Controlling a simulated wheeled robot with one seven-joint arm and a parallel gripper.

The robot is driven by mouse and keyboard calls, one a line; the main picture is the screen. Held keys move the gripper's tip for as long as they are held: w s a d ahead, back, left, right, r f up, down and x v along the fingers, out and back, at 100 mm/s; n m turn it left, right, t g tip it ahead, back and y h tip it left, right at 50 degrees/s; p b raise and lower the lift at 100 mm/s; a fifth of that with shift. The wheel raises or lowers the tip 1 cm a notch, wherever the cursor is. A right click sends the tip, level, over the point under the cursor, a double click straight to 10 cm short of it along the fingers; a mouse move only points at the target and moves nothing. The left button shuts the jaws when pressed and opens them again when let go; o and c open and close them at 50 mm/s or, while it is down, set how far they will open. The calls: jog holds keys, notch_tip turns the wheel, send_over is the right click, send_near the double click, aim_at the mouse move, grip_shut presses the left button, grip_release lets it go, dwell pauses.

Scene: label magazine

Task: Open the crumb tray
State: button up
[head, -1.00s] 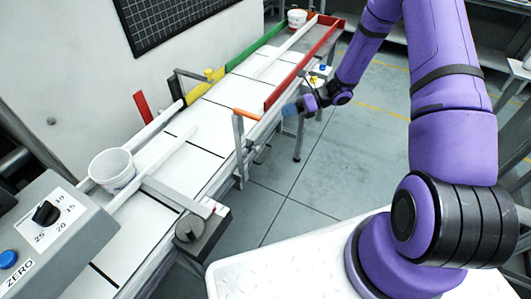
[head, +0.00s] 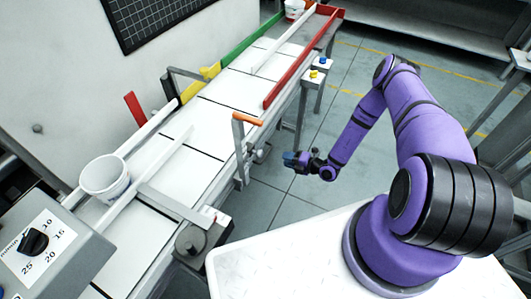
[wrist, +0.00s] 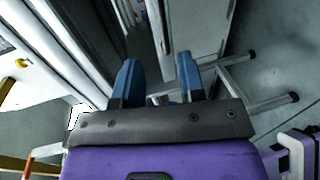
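I cannot make out a crumb tray for certain in either view. My gripper (head: 290,158) is low beside the right side of the conveyor (head: 205,125), over the floor. In the wrist view my gripper (wrist: 158,75) shows two blue fingers apart with nothing held between them. Ahead of the fingers is a grey panel (wrist: 195,25) with a pale upright strip along its left. I cannot tell whether this belongs to the tray.
An orange-topped lever (head: 247,118) stands at the conveyor's near side. A post with a yellow button (head: 314,74) is farther back. A white bucket (head: 105,178) stands at the left, near the dial box (head: 45,240). Open floor (head: 340,100) lies right of the conveyor.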

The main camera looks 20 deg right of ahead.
aim_at(266, 154)
jog(key=x, duration=1)
jog(key=shift+w+a+f, duration=0.2)
jog(key=shift+w+a, duration=0.05)
jog(key=shift+w, duration=0.05)
grip_shut()
